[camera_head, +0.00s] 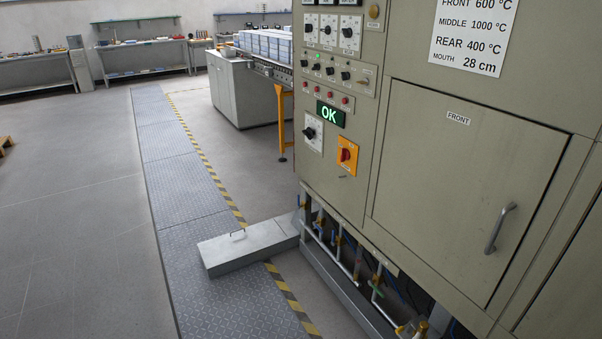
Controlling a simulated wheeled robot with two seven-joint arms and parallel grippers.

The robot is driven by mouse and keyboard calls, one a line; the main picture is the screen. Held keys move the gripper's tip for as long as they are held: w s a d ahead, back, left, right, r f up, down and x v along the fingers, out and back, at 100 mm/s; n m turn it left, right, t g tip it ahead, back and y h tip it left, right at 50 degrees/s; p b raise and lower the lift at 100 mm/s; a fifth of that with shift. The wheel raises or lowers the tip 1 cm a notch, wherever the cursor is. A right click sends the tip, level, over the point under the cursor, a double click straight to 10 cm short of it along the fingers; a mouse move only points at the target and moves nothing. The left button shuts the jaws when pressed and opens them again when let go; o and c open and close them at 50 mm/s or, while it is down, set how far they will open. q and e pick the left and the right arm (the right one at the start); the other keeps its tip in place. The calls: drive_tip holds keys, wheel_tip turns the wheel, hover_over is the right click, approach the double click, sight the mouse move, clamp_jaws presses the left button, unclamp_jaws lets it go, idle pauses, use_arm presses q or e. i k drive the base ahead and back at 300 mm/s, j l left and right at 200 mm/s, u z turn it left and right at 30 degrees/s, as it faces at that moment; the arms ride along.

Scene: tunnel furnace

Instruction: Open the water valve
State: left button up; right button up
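Under the furnace cabinet (460,190), in an open recess at floor level, runs white pipework (341,262) with several small valves. A blue handle (333,237) shows near the left part of the pipes. A green handle (377,292) shows farther right, and yellow or brass fittings (421,329) sit at the bottom edge. Which of these is the water valve, and whether it is open or closed, I cannot tell at this size. The cabinet's lower edge hides part of the pipes. Neither of my grippers is in view.
A grey metal box (235,252) juts from the cabinet base across the striped floor line. The cabinet front has a door handle (500,228), a red rotary switch (347,155) and a lit OK display (330,114). The floor to the left (75,220) is clear.

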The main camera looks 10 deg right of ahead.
sight(370, 282)
drive_tip(key=i+l+z, duration=0.25)
drive_tip(key=z, duration=0.2)
drive_tip(key=i+l+z, duration=0.15)
drive_tip(key=i+z, duration=0.25)
drive_tip(key=k, duration=0.1)
